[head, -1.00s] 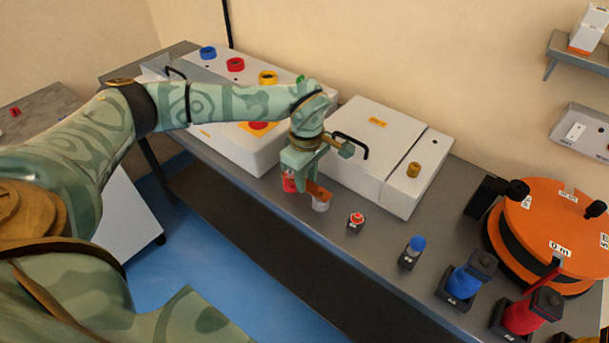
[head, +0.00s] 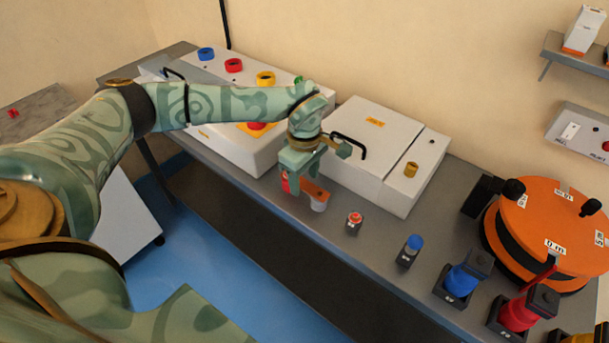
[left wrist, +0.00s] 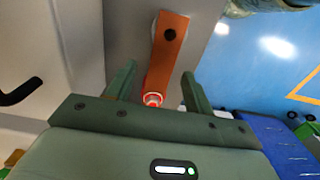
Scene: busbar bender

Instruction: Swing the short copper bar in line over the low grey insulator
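The short copper bar (head: 317,191) runs from the red insulator (head: 285,183) to over the low grey insulator (head: 319,206), which looks pale and mostly shows below the bar's far end. In the left wrist view the bar (left wrist: 165,50) has a dark hole near its far end, and the red insulator's top (left wrist: 152,99) with a pale ring shows at its near end. My left gripper (left wrist: 158,72) is open, with one finger on each side of the bar and gaps between. In the head view it (head: 292,182) hangs over the red insulator.
A white cabinet (head: 365,140) with a black handle stands close behind the gripper. A small red-topped post (head: 354,222), a blue one (head: 411,249) and an orange drum (head: 550,225) stand to the right on the grey bench. The bench's front edge is near.

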